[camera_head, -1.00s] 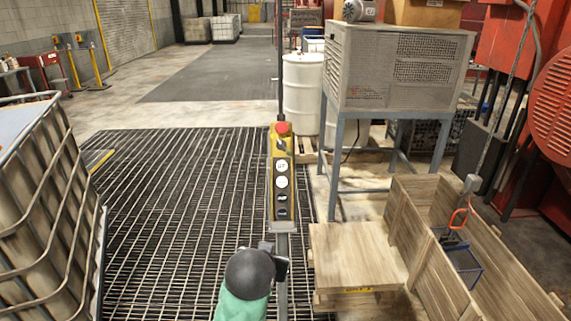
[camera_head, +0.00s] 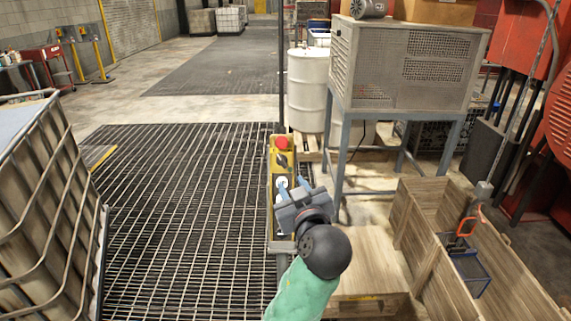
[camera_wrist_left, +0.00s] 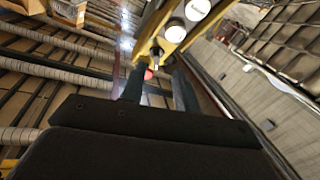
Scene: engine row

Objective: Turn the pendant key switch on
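The yellow pendant (camera_head: 270,170) stands upright in the middle of the head view, with a red button (camera_head: 281,143) on top. A dark key switch (camera_head: 282,160) sits just below that button; its exact turn is too small to tell. My left gripper (camera_head: 291,184) is in front of the pendant, covering part of its lower face. In the left wrist view the gripper (camera_wrist_left: 158,82) is open and empty, its two fingers apart. The pendant's white buttons (camera_wrist_left: 175,32), key switch (camera_wrist_left: 156,53) and red button (camera_wrist_left: 148,74) show beyond and between the fingers. My right gripper is out of view.
A wooden crate (camera_head: 425,262) stands at the lower right, with a metal-cased unit on legs (camera_head: 345,75) behind it. A caged tank (camera_head: 95,215) is at the left. Floor grating (camera_head: 180,200) lies open between tank and pendant. A white drum (camera_head: 307,90) stands behind.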

